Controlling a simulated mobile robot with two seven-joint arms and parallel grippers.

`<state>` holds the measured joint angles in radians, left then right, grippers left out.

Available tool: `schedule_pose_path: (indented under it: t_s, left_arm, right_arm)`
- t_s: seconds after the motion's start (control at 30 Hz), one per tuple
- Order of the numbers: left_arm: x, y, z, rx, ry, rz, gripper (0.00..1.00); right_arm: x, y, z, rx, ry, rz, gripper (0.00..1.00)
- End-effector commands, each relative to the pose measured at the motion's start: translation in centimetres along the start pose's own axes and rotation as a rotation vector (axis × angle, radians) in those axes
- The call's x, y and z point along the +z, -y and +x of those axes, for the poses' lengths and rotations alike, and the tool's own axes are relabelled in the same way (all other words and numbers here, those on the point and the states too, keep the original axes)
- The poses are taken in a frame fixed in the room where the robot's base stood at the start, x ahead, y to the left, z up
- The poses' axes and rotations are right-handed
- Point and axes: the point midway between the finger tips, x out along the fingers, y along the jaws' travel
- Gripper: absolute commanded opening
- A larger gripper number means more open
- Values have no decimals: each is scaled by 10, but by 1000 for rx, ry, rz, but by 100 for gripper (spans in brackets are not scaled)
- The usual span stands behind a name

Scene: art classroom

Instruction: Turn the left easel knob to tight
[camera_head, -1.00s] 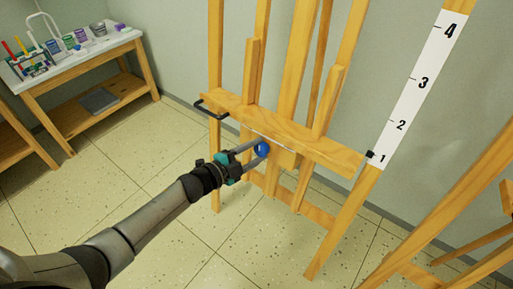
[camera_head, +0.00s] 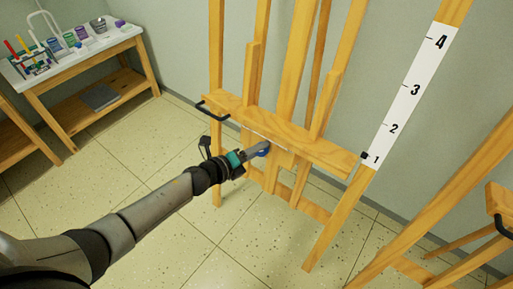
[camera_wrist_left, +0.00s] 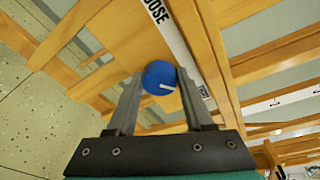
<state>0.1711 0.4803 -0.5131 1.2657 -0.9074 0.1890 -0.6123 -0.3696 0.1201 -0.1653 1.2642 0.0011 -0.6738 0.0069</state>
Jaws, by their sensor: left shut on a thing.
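The left easel (camera_head: 320,150) is wooden and stands ahead of me. Its blue round knob (camera_head: 264,151) sits below the front ledge and is partly hidden by my fingers. In the left wrist view the knob (camera_wrist_left: 159,75) shows a short white pointer line toward the lower right. A white label strip (camera_wrist_left: 176,38) beside it shows the letters "OOSE"; the rest of its text is hidden or out of view. My left gripper (camera_head: 258,150) is shut on the knob, with one finger on each side of it in the wrist view (camera_wrist_left: 158,88). My right gripper is not in view.
A white strip (camera_head: 415,95) numbered 1 to 4 runs up the easel's right side, with a black marker near 1. Part of another easel (camera_head: 455,180) stands at the right. A supply table (camera_head: 85,50) stands at the back left. The tiled floor between is clear.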

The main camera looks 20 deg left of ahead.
Motion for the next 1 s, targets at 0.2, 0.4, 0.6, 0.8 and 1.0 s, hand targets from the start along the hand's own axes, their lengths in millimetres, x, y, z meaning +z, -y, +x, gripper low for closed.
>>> schedule_pose_path:
  t_s: [0.2, 0.4, 0.6, 0.8, 1.0]
  left_arm:
    - [1, 0, -1, 26, 10, 125, 0]
    - [0, 0, 0, 38, 14, 191, 0]
    - [0, 0, 0, 43, 16, 214, 0]
    - [0, 0, 0, 44, 16, 217, 0]
    - [0, 0, 0, 43, 16, 216, 55]
  right_arm:
    - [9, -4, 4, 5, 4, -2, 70]
    - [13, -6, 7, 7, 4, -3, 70]
    - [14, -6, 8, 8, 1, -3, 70]
    - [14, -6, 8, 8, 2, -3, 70]
    - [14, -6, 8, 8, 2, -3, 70]
